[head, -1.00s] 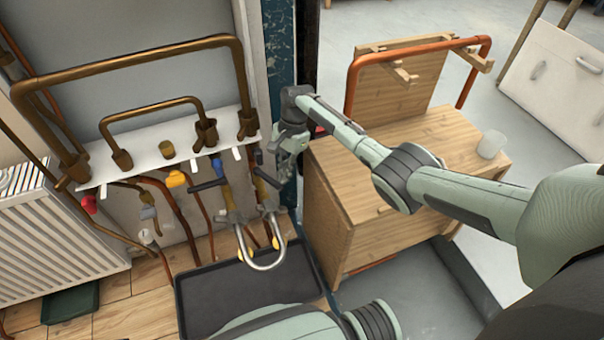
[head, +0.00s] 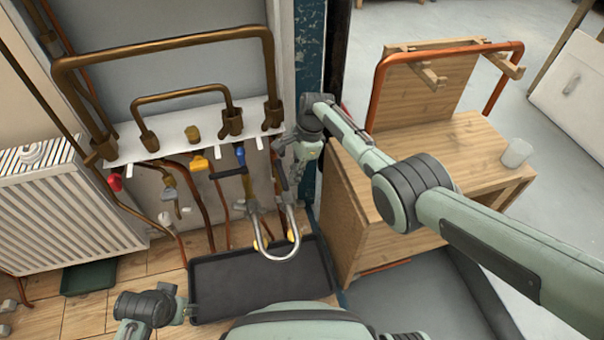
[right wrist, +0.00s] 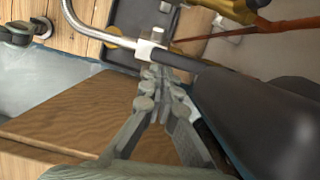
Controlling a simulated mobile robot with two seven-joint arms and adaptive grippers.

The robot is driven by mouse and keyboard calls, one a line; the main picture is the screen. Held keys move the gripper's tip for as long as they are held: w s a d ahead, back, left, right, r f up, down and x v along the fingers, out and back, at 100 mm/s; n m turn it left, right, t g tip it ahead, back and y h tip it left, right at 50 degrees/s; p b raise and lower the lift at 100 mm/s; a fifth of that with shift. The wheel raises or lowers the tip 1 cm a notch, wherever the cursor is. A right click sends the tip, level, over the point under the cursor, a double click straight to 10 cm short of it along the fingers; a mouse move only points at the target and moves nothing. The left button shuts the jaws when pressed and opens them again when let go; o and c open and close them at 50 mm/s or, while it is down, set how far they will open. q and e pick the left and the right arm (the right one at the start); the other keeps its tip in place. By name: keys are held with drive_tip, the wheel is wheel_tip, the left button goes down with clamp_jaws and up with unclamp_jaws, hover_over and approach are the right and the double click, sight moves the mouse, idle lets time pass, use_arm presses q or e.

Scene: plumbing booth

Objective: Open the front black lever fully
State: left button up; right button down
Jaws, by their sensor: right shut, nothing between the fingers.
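One black lever (head: 281,175) sits on the right-hand pipe assembly, just left of my right gripper (head: 296,178) in the head view. In the right wrist view, a long black handle (right wrist: 255,115) lies close to the camera along the right side. My right gripper (right wrist: 158,80) is shut and empty beside it; I cannot tell whether they touch. Another black lever (head: 229,173) lies nearly level farther left. A silver U-shaped pipe (head: 276,254) hangs below the levers. My left gripper (head: 184,310) is low at the left; its finger state is unclear.
A dark tray (head: 225,284) lies on the floor below the pipes. A wooden cabinet (head: 345,215) stands close right of my right gripper, with a cup (head: 516,152) on top. Blue (head: 240,155), yellow (head: 199,163) and red (head: 115,182) handles sit under the white shelf. A radiator (head: 70,215) stands left.

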use_arm(q)
drive_tip(key=shift+f, duration=0.25)
idle(0.3)
